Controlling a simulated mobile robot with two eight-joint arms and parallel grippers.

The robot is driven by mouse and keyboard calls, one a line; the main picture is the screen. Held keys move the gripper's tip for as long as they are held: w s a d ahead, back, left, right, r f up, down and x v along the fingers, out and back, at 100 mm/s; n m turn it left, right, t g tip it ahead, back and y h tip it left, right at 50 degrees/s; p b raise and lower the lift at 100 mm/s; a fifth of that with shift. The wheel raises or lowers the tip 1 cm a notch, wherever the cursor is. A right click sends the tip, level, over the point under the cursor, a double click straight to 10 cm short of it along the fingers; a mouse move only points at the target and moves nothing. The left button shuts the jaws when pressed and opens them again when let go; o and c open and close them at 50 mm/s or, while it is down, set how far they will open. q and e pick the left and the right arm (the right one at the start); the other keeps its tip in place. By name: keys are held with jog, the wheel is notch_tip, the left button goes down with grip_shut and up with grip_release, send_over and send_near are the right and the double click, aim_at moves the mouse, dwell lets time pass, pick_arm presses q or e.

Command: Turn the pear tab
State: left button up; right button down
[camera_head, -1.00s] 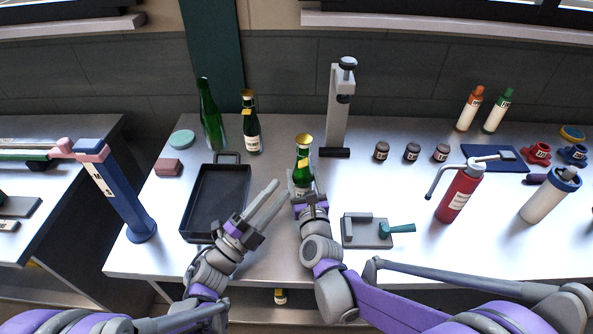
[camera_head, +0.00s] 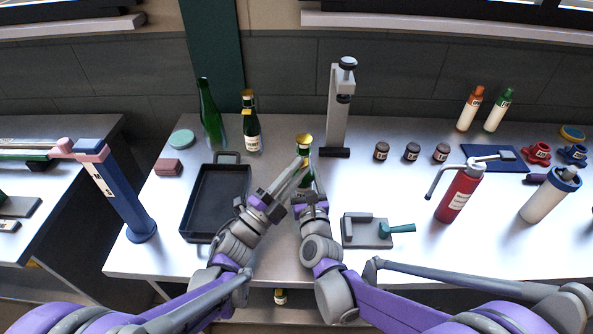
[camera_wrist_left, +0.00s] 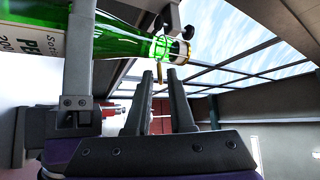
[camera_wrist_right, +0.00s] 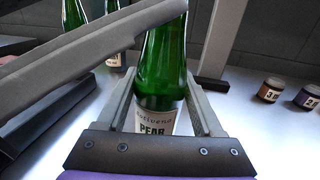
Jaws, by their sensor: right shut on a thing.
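The pear bottle (camera_head: 305,150) is green with a gold top and stands upright. Its PEAR label (camera_wrist_right: 155,122) faces my right wrist camera. My right gripper (camera_head: 309,188) is shut on the bottle's body, with one finger on each side. My left gripper (camera_head: 299,166) is open beside the bottle's neck. In the left wrist view the neck (camera_wrist_left: 140,44) lies sideways, and a thin gold tab (camera_wrist_left: 158,78) sticks out from it between the two spread fingertips. I cannot tell whether either finger touches the tab. The left fingers hide the bottle's top in the right wrist view.
A black tray (camera_head: 186,222) lies left of the left gripper. Two other green bottles (camera_head: 210,115) (camera_head: 251,130) stand behind it. A grey stand (camera_head: 338,115) rises behind the pear bottle. A small fixture with a green handle (camera_head: 367,232) lies at the right.

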pick_arm(q)
grip_shut()
jog(key=shift+f+n+t, duration=0.1)
jog(key=shift+n+t, duration=0.6)
jog(key=shift+n, duration=0.3)
jog(key=shift+o, duration=1.7)
grip_release()
